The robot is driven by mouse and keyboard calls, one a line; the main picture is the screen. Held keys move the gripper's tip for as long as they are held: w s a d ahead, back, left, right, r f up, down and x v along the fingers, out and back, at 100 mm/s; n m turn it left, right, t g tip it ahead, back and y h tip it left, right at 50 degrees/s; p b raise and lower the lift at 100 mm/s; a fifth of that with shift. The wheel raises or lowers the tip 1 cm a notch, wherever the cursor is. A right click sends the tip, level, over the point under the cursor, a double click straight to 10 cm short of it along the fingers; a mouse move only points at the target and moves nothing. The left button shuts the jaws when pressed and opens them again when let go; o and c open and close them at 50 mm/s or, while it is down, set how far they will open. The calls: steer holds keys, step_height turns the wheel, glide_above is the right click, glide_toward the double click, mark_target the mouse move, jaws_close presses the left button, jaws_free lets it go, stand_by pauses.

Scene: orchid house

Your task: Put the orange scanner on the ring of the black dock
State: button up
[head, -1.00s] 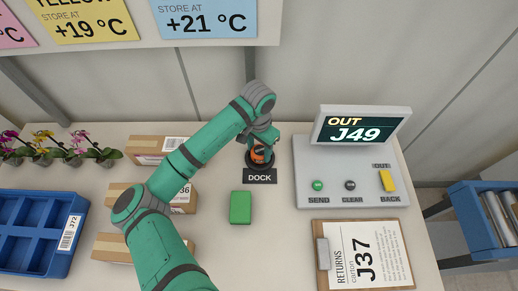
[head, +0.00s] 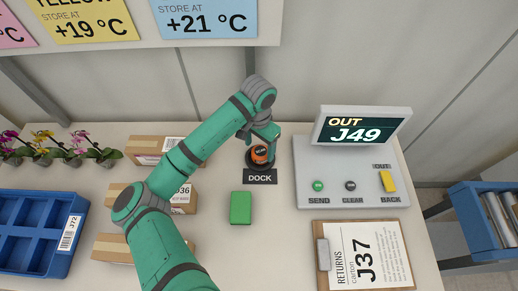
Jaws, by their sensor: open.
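The orange scanner (head: 260,154), orange with a dark band, sits on the black dock (head: 259,177), over its round black base. The ring is mostly hidden under the scanner, so its exact seating cannot be told. My gripper (head: 264,140) is open just above the scanner, with a gap between them. The scanner is not held.
A green block (head: 241,207) lies in front of the dock. Boxes (head: 178,197) stand to the left, beyond them a blue crate (head: 72,232) and potted orchids (head: 74,153). A grey console (head: 345,172) and a clipboard (head: 364,255) are at right.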

mark_target(259, 152)
step_height(259, 152, up, 10)
steer(key=shift+r, duration=0.15)
steer(key=shift+s, duration=0.1)
stand_by(0.6)
